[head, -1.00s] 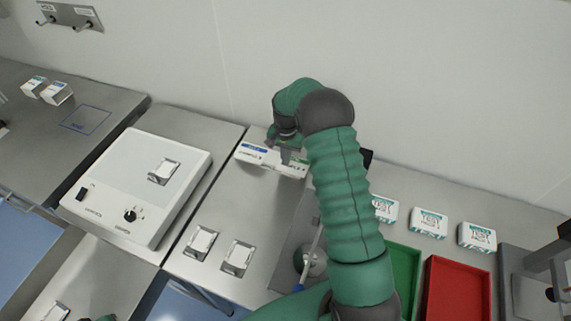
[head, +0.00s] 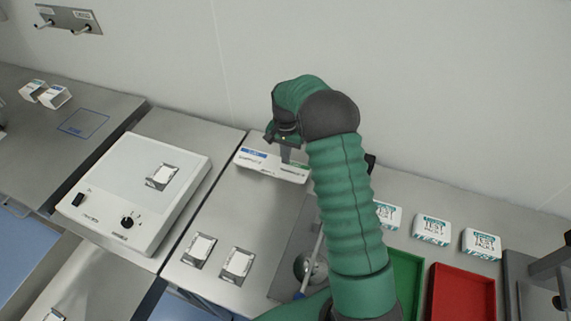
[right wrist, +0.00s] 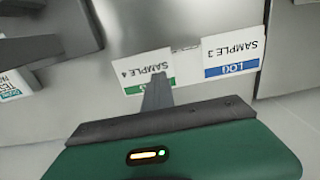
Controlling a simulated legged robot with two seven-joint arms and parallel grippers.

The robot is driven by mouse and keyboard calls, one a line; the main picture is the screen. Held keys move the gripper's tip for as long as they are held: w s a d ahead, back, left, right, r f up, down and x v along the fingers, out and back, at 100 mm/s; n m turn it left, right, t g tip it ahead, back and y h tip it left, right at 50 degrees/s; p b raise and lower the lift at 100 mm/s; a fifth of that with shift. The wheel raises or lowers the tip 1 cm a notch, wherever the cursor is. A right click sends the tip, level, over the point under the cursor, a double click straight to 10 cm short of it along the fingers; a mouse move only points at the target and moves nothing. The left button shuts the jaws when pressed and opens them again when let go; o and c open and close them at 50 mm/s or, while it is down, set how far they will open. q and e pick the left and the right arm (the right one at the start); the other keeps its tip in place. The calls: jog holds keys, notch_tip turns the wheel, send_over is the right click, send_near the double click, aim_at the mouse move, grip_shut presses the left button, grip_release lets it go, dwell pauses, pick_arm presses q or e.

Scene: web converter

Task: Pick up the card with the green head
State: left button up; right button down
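The card with the green head (head: 297,164), marked "SAMPLE 4" in the right wrist view (right wrist: 140,69), sits beside a blue-headed "SAMPLE 3" card (right wrist: 234,50) in a white holder. The holder stands on the metal bench near the wall, and the blue-headed card also shows in the head view (head: 252,154). My right gripper (head: 286,155) points down at the top of the holder. In the right wrist view its visible finger (right wrist: 157,92) overlaps the green head's edge. The second finger is not distinct, so its closure and grip are unclear. My left gripper is out of view.
A white hotplate-like device (head: 135,190) stands left of the holder. Several small sachets lie near it. Three white test boxes, one here (head: 432,230), stand right of my arm, behind a green tray (head: 405,285) and a red tray (head: 462,292).

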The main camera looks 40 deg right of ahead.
jog(key=w+a+r+b, duration=0.1)
jog(key=w+a+b, duration=0.2)
jog(key=a, duration=1.2)
jog(key=shift+a+r, duration=0.3)
jog(key=shift+a, duration=0.1)
jog(key=c, duration=2.1)
grip_release()
jog(key=shift+c, duration=0.2)
jog(key=shift+o, duration=1.2)
jog(key=o, duration=1.5)
jog(key=shift+c, duration=0.2)
jog(key=shift+r, duration=0.1)
